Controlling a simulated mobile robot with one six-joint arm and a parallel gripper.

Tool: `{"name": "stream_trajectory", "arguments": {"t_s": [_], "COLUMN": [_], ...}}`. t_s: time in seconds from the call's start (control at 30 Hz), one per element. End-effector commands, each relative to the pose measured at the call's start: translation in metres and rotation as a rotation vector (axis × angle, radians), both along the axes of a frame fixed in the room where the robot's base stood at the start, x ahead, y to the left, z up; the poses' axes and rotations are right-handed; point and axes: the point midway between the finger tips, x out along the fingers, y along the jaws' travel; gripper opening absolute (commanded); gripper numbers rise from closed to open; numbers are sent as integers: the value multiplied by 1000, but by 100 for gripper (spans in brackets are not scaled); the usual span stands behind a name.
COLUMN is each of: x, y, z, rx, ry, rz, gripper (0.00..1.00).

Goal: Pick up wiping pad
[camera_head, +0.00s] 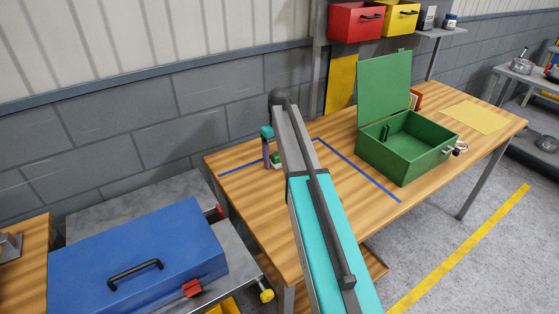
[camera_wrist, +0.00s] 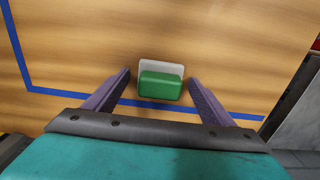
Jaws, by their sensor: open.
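The wiping pad (camera_wrist: 160,86) has a green block on top of a white-grey base. It lies on the wooden table (camera_wrist: 240,60), close to the blue tape line. In the wrist view it sits between the tips of my gripper (camera_wrist: 160,84), whose two purple fingers are spread on either side without visible contact. In the head view my gripper (camera_head: 271,150) points down at the table's left part, and the pad (camera_head: 276,160) shows only as a small green and white patch, mostly hidden by my arm.
An open green box (camera_head: 405,160) stands on the table's right half, with a yellow sheet (camera_head: 475,117) beyond it. A blue case (camera_head: 140,255) lies on a grey cart at lower left. Red (camera_head: 355,22) and yellow (camera_head: 402,20) bins hang above. The tabletop around the pad is clear.

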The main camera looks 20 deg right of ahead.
Motion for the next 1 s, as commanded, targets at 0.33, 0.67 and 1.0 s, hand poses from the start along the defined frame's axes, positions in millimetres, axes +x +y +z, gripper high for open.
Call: {"name": "stream_trajectory", "arguments": {"t_s": [0.33,0.67,1.0], "x": [0,0,1], "y": [-1,-1,-1], "z": [0,1,18], "rx": [0,0,-1], "ry": [0,0,-2], "rz": [-1,-1,-1], "gripper": [34,31,31]}}
